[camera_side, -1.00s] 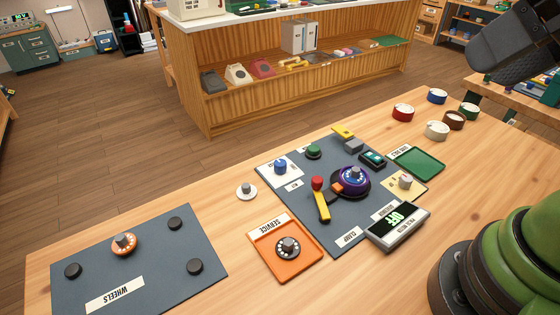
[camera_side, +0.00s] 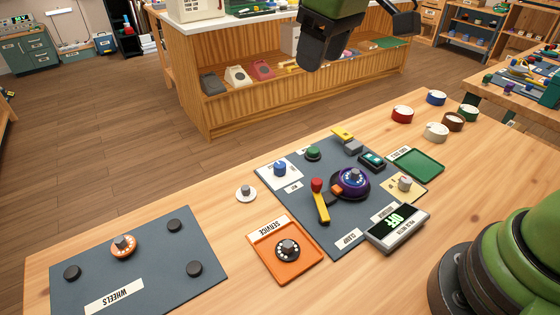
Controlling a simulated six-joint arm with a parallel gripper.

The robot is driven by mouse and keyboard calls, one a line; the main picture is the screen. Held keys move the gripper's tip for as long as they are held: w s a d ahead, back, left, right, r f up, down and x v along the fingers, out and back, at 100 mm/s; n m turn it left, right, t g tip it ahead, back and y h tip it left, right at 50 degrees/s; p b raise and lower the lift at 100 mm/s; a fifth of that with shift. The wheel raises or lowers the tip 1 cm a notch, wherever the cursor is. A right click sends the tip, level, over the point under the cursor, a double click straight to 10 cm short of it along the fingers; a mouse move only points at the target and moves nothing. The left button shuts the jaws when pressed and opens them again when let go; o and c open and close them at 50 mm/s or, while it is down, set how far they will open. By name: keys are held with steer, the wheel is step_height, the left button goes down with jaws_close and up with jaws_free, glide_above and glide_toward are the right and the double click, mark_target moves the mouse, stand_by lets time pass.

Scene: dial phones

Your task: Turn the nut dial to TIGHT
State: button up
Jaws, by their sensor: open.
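A blue knob (camera_side: 280,169) sits on a white card at the left corner of the grey clamp mat (camera_side: 345,232). A small label (camera_side: 293,187) lies beside it, too small to read surely; this knob may be the nut dial. I cannot make out a TIGHT mark or where the knob points. My gripper (camera_side: 318,58) is at the top middle, dark, high above and behind the mat, clear of everything. It is open and nothing shows between its jaws.
An orange service tray (camera_side: 270,262) and a wheels mat (camera_side: 205,250) lie left. Several round tins stand back right.

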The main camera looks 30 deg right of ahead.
steer(key=w+a+f+n+g, duration=0.1)
steer(key=w+a+f+n, duration=0.1)
steer(key=w+f, duration=0.35)
steer(key=n+g+h, duration=0.1)
steer(key=n, duration=0.1)
glide_above(280, 165)
step_height(280, 165, down, 10)
step_height(280, 165, down, 10)
steer(key=shift+r, duration=0.15)
steer(key=c, duration=0.9)
